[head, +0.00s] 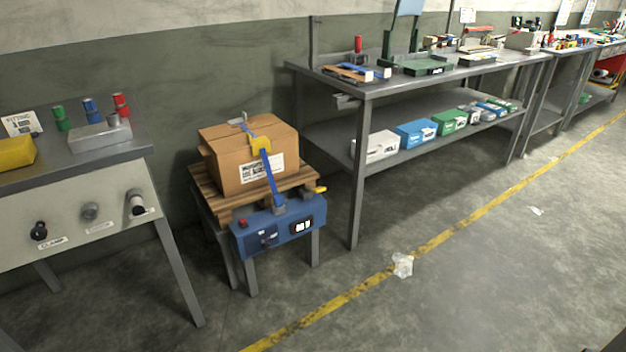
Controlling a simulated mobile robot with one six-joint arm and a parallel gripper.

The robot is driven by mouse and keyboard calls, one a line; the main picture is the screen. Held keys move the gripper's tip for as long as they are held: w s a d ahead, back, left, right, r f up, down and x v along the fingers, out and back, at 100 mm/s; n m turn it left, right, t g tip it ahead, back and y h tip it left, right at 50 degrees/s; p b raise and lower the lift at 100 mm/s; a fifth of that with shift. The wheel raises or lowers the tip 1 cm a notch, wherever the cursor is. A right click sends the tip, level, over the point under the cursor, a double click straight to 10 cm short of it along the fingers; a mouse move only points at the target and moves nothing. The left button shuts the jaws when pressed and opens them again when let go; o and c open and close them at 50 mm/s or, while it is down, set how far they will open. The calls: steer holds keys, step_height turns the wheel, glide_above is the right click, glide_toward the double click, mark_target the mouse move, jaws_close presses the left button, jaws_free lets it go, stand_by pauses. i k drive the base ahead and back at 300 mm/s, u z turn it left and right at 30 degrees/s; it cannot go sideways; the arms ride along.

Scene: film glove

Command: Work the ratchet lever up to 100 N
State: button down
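A cardboard box (228,168) sits on a small wooden pallet stand (205,195) left of centre. A blue strap (270,172) runs over the box and down its front to a grey fitting (280,206). A yellow piece (261,145) sits on the strap at the box's upper front edge. A yellow-tipped handle (320,189) sticks out right of the strap, perhaps the ratchet lever. My gripper is out of view.
A metal bench (75,210) with knobs stands at left, with coloured fittings and a yellow item on top. A long grey shelved workbench (357,180) stands at right. A crumpled scrap (402,265) lies by the yellow floor line (455,232); the front floor is otherwise mostly clear.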

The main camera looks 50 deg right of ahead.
mark_target(320, 189)
steer(key=u, duration=0.05)
steer(key=i, duration=0.9)
steer(key=z, duration=0.05)
